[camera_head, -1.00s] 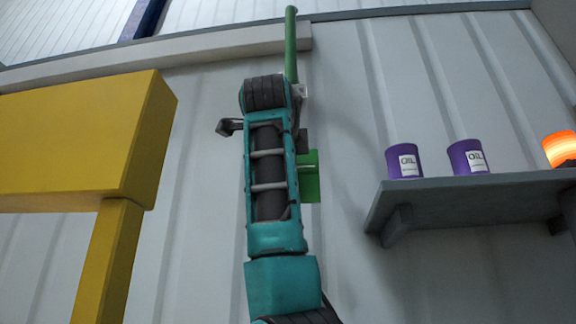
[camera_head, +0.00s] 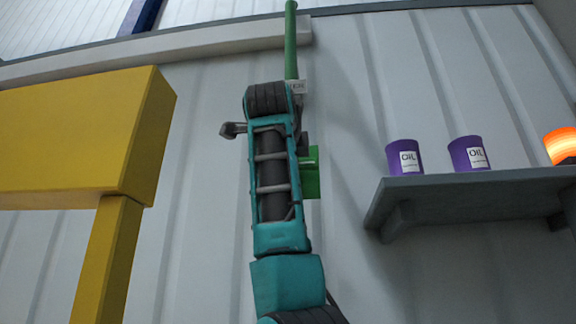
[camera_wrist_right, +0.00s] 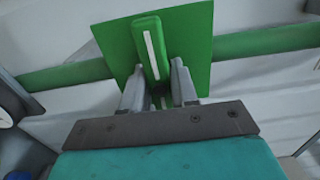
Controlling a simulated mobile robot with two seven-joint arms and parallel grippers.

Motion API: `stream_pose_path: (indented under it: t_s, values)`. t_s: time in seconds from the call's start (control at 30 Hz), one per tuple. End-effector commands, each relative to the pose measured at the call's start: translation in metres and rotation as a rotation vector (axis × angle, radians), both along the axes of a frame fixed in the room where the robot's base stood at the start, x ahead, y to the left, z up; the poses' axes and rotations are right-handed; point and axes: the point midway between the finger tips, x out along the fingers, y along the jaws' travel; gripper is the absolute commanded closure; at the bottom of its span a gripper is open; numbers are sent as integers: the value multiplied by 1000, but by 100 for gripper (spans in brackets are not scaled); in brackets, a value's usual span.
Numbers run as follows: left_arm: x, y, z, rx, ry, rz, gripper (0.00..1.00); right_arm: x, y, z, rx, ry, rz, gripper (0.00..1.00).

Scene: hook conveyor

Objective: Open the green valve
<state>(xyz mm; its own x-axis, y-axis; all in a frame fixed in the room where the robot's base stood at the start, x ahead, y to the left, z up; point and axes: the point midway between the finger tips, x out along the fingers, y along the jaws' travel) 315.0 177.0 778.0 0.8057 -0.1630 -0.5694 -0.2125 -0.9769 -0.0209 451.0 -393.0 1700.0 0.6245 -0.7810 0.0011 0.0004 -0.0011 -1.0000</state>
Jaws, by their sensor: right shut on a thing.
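The green valve has a square green plate and a raised green handle with a white stripe (camera_wrist_right: 152,48) in the right wrist view. My right gripper (camera_wrist_right: 158,82) is shut on the handle, with a grey finger on either side of its lower part. The square plate (camera_wrist_right: 195,32) sits behind the handle. In the head view, part of the green plate (camera_head: 311,180) shows to the right of my teal right arm, which hides the handle and the fingers. My left gripper is not in view.
A green pipe (camera_head: 291,45) rises up the wall above the valve. A yellow beam and post (camera_head: 75,140) stand at the left. A grey shelf (camera_head: 470,190) at the right bears two purple oil cans (camera_head: 405,158) and an orange glowing lamp (camera_head: 561,145).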

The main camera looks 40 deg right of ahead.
Motion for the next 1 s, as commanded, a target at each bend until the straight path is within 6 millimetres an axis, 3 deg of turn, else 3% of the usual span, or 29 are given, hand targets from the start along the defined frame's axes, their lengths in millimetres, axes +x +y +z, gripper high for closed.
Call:
stream_pose_path:
  t_s: [0.47,1.0]
  values:
    - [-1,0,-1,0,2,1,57,1,0,-1,-53,71,1,100]
    - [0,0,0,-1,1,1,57,1,0,-1,-344,435,1,100]
